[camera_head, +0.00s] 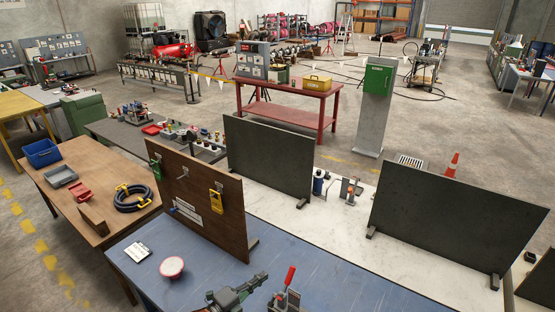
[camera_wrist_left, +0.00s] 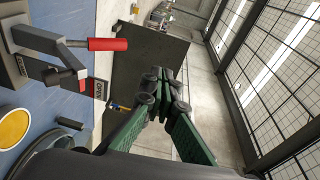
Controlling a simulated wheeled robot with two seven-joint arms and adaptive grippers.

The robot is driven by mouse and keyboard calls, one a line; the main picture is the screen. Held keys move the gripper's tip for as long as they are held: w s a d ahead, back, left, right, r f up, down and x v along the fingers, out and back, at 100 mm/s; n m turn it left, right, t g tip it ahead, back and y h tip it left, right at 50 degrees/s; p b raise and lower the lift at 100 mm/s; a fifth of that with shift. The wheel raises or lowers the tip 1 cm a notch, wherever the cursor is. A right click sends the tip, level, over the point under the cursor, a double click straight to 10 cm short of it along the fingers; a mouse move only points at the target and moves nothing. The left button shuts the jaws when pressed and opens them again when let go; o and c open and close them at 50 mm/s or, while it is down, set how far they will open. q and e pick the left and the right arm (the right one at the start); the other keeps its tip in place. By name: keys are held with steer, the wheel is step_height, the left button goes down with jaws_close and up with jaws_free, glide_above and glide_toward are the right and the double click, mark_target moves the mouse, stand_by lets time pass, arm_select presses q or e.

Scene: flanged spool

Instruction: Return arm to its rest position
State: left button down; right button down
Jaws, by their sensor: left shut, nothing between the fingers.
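My left gripper (camera_head: 262,278) shows at the bottom middle of the head view, low over the blue bench top (camera_head: 330,285). In the left wrist view, its green-sided fingers (camera_wrist_left: 163,88) meet at the tips, shut with nothing between them. A dark clamp-like device with a red handle (camera_head: 289,277) stands just right of the gripper in the head view. The same red handle (camera_wrist_left: 108,44) shows at the upper left of the wrist view, apart from the fingers. My right gripper is in neither view.
A brown upright board (camera_head: 195,210) and dark panels (camera_head: 268,160) stand behind. A yellow disc (camera_wrist_left: 14,128) shows in the wrist view. Bare blue surface lies right of the red-handled device.

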arm_select(q)
steer(key=s+a+f+n+y, duration=0.55)
steer(key=a+n, duration=0.35)
steer(key=a, duration=0.2)
steer(key=s+a+f+n+y, duration=0.4)
steer(key=s+a+n+y, duration=0.25)
steer(key=a+n, duration=0.4)
steer(key=s+a+f+n+g, duration=0.2)
steer(key=s+f+g, duration=0.1)
steer(key=s, duration=0.5)
steer(key=s+a+f+n+g, duration=0.2)
steer(key=s+g, duration=0.1)
steer(key=s, duration=0.6)
steer(key=s+a+f+n+g, duration=0.2)
steer(key=s+f+g, duration=0.1)
steer(key=s, duration=0.5)
step_height(320, 180, down, 35)
steer(key=s+d+g+b, duration=0.1)
steer(key=d+b, duration=0.1)
steer(key=b, duration=0.5)
steer(key=s+f+g+b, duration=0.1)
steer(key=s+f+b, duration=0.2)
steer(key=s+f, duration=0.7)
steer(key=s+f+b, duration=0.4)
steer(key=s+f, duration=0.6)
steer(key=f, duration=0.6)
steer(key=shift+s+a+f+m+g, duration=0.15)
steer(key=shift+s+f+m+g, duration=0.1)
steer(key=shift+m+g, duration=0.2)
